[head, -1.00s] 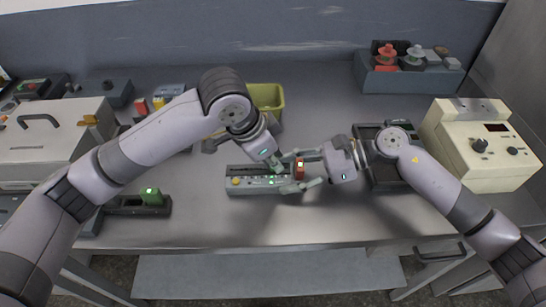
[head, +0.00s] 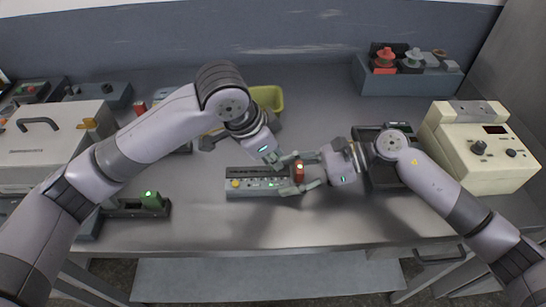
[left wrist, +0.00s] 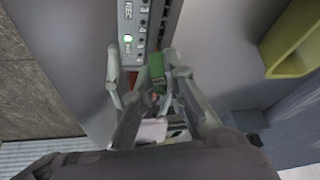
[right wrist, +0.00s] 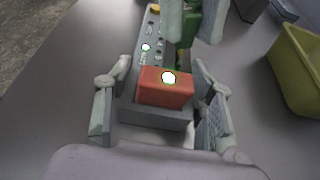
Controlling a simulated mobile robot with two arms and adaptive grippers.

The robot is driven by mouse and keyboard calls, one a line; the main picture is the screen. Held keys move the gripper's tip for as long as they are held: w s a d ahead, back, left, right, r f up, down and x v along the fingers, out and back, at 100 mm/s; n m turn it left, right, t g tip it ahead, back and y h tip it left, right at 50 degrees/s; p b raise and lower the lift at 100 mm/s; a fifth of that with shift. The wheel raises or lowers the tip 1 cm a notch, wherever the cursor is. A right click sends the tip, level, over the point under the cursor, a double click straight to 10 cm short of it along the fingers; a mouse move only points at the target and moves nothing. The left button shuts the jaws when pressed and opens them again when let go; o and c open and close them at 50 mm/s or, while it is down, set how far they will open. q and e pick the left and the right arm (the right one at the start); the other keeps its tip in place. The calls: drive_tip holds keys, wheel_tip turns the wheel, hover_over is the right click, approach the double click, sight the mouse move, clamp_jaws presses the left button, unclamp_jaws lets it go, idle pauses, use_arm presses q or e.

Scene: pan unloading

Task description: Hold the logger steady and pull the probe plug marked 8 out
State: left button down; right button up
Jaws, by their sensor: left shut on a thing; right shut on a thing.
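The logger (head: 250,187) is a long grey box with a yellow button and a row of sockets, flat on the bench. Its right end carries a red block with a lit green spot (right wrist: 165,90). My right gripper (head: 305,174) is shut on this end, a finger on each long side (right wrist: 160,112). My left gripper (head: 284,161) is shut on a green plug (left wrist: 157,72), near the socket row's right end. The plug also shows in the right wrist view (right wrist: 188,28). I cannot read its mark or tell whether it still touches its socket.
A yellow-green bin (head: 270,97) stands behind the logger. A cream instrument box (head: 478,145) is at right, a grey rack with red and grey knobs (head: 410,78) at back right. A green-lit unit (head: 150,203) is at left. Bench in front of the logger is clear.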

use_arm(q)
drive_tip(key=shift+s+r, duration=0.1)
drive_tip(key=shift+r, duration=0.95)
use_arm(e)
drive_tip(key=shift+s, duration=0.1)
drive_tip(key=o, duration=1.5)
